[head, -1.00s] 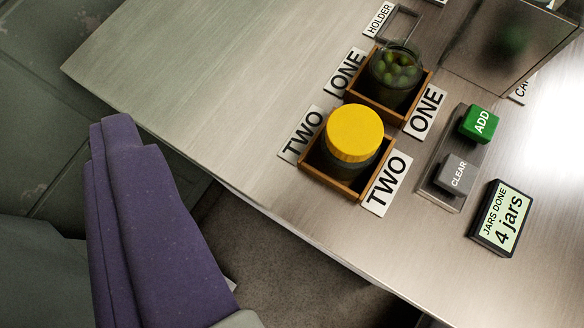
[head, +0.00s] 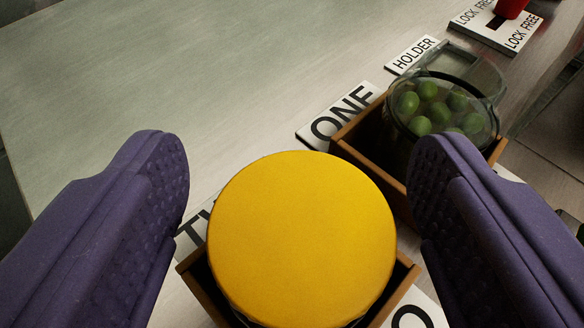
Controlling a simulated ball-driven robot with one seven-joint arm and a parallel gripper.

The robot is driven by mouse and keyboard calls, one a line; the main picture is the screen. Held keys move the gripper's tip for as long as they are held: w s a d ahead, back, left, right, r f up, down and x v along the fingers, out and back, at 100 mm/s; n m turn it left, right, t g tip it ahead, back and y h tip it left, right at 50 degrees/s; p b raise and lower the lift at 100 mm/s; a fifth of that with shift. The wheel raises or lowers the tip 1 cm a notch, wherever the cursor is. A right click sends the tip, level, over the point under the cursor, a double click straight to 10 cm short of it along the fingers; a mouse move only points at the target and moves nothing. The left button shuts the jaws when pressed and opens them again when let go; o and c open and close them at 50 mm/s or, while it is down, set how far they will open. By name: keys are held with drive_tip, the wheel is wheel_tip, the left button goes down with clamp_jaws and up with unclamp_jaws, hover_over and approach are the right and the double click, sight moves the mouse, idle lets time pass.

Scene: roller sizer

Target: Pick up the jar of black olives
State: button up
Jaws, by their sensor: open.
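A jar with a broad yellow lid (head: 302,240) stands in the wooden box labelled TWO (head: 200,285). The lid hides its contents now; the jar body looked dark in the earlier view. My gripper (head: 298,160) is open, with one purple ridged finger on each side of the lid. Gaps show between the fingers and the lid, so neither appears to touch it. A glass jar of green olives (head: 432,112) stands in the neighbouring wooden box labelled ONE (head: 355,150), close behind the right finger.
A LOCK FREE plate (head: 487,24) with a red part (head: 511,8) is at the upper right. The metal table (head: 130,85) is clear at the upper left.

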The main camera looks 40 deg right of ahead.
drive_tip(key=shift+x, duration=0.95)
clamp_jaws()
drive_tip(key=shift+r, duration=0.15)
